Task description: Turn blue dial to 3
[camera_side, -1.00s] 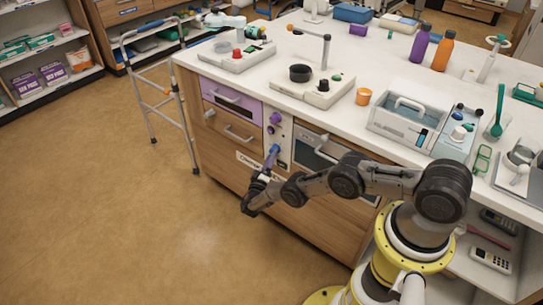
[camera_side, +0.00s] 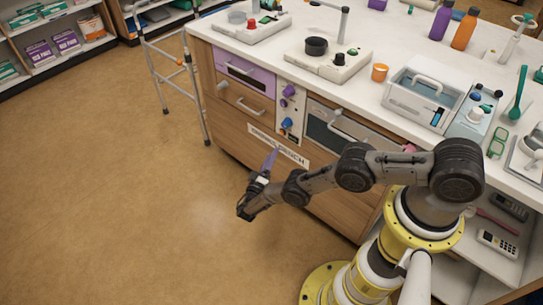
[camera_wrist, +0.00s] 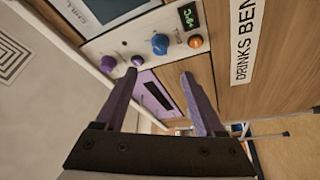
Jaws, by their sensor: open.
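The blue dial (camera_side: 287,124) is on the white control panel in the counter front, below two purple knobs. In the wrist view the blue dial (camera_wrist: 160,44) shows unobstructed, beside a small dark display (camera_wrist: 188,15) with green characters I cannot read surely. Its pointer setting is too small to tell. My gripper (camera_wrist: 159,74) has its two purple fingers spread with nothing between them. In the side view my gripper (camera_side: 272,158) is below and in front of the panel, apart from the dial.
An orange button (camera_wrist: 195,41) sits close to the blue dial, and a purple knob (camera_wrist: 137,60) is near one fingertip. A purple drawer (camera_side: 245,72) and an oven-like door (camera_side: 335,128) flank the panel. The floor in front is clear.

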